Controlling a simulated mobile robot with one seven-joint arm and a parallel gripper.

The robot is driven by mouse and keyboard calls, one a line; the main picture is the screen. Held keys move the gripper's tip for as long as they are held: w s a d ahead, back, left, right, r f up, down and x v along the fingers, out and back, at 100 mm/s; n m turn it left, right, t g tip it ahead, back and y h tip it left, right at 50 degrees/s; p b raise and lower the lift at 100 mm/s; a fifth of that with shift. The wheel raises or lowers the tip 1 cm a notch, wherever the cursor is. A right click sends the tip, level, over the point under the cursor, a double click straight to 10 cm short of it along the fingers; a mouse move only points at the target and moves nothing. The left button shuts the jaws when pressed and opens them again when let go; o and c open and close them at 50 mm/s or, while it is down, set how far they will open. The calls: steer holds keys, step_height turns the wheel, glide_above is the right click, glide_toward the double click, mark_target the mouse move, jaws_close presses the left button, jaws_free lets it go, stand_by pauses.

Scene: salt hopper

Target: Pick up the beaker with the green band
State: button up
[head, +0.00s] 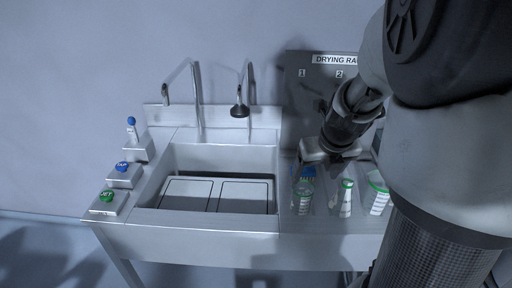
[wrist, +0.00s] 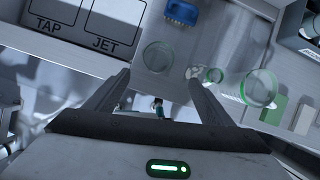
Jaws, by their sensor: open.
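Several clear glass vessels stand on the counter right of the sink. The rightmost, a wide beaker with a bright green band (head: 378,198), shows its green ring in the wrist view (wrist: 258,101). A narrower vessel with a green rim (head: 345,200) stands left of it, also in the wrist view (wrist: 214,75). A third beaker (head: 303,198) is leftmost; its rim looks faintly green in the wrist view (wrist: 158,56). My gripper (head: 333,172) is above the vessels. In the wrist view, its fingers (wrist: 160,78) are apart and empty, with the leftmost beaker beyond their tips.
The sink (head: 210,219) has panels marked TAP and JET. Two taps (head: 198,100) rise behind it. Blue and green buttons (head: 122,167) sit on its left. A blue brush-like block (wrist: 181,12) lies behind the leftmost beaker. The drying rack board (head: 300,95) stands behind the counter.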

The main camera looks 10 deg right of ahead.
mark_target(308, 191)
steer(key=b+x, duration=0.1)
steer(key=x, duration=0.2)
steer(key=b+x, duration=0.1)
steer(key=x, duration=0.3)
steer(key=b+x, duration=0.2)
steer(key=x, duration=0.1)
steer(key=shift+s+d+f, duration=0.1)
steer(key=shift+s+f, duration=0.1)
steer(key=shift+f, duration=0.15)
steer(key=shift+w+f, duration=0.3)
steer(key=shift+f, duration=0.2)
steer(key=shift+a+b+x, duration=0.2)
steer(key=shift+b+x, duration=0.45)
steer(key=shift+x, duration=0.7)
steer(key=shift+a+b+x, duration=0.2)
steer(key=shift+b+x, duration=0.45)
steer(key=shift+x, duration=0.65)
steer(key=shift+s, duration=0.2)
steer(key=shift+c, duration=0.5)
steer(key=c, duration=1.1)
